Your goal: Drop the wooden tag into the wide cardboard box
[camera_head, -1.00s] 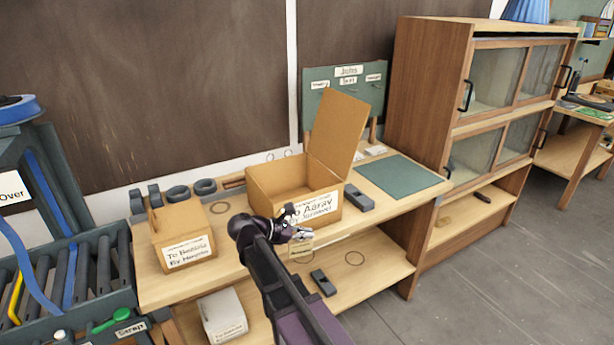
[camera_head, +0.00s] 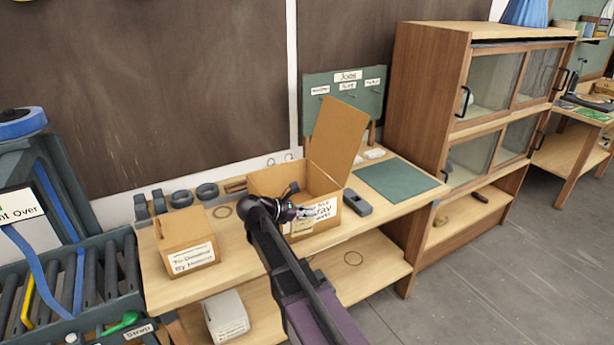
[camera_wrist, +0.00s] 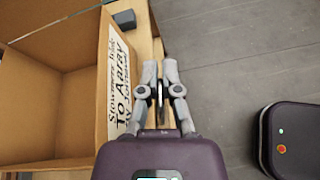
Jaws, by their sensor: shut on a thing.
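The wide cardboard box (camera_head: 268,180) stands open on the bench, with its lid flap raised at the right and a white label on its front. In the wrist view its open inside and labelled front wall (camera_wrist: 103,90) lie left of my gripper (camera_wrist: 160,75). My gripper (camera_head: 308,212) also shows in the head view, in front of the box's label. It is shut on the wooden tag (camera_wrist: 160,98), seen nearly edge-on between the fingers. In the wrist view the tag is outside the box, beside its front wall. My arm hides part of the box front.
A smaller cardboard box (camera_head: 185,243) stands left on the bench. A dark grey block (camera_head: 357,203) and a green mat (camera_head: 402,182) lie right of the wide box. A pegboard (camera_head: 345,90) stands behind. A wooden cabinet (camera_head: 428,120) is at the right.

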